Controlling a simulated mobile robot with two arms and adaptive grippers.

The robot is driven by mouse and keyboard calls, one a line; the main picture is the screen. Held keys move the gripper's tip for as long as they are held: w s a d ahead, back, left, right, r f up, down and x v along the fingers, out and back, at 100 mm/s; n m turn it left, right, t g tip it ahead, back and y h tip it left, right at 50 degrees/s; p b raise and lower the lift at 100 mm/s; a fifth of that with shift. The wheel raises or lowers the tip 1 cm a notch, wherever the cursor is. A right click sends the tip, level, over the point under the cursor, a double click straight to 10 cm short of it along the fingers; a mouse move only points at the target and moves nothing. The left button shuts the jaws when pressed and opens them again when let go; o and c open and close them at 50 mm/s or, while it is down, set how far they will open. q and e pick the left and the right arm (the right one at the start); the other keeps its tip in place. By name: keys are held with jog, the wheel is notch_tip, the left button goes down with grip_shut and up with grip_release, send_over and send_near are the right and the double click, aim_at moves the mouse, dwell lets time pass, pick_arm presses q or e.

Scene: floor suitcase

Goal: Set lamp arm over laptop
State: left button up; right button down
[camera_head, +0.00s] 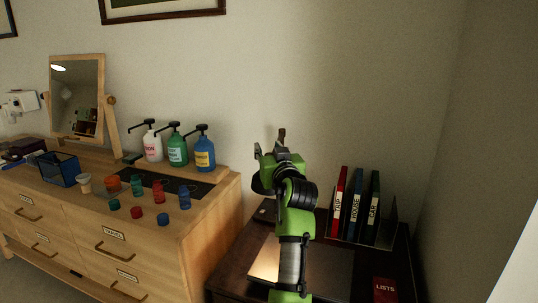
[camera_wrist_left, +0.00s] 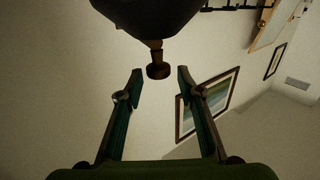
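My left gripper (camera_head: 277,153), green and black, is raised above the dark desk in front of the wall. In the left wrist view its two fingers (camera_wrist_left: 160,76) are apart. A dark rounded shape (camera_wrist_left: 147,14), which looks like the lamp head, hangs at the top of that view. A small brown knob (camera_wrist_left: 157,70) on it shows between the fingertips, with a gap on both sides. In the head view a small brown piece (camera_head: 282,135) shows just above the gripper; the rest of the lamp is hidden. A flat, laptop-like panel (camera_head: 335,266) lies on the desk, partly behind my arm.
Upright binders (camera_head: 356,212) stand at the desk's back right, with a red book (camera_head: 385,290) in front. A wooden dresser (camera_head: 205,222) on the left holds pump bottles (camera_head: 177,151), small coloured jars (camera_head: 137,185) and a mirror (camera_head: 77,95). The wall is close behind the desk.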

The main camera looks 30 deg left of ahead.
pick_arm(q)
notch_tip(320, 180, up, 8)
jog(key=shift+r, duration=0.25)
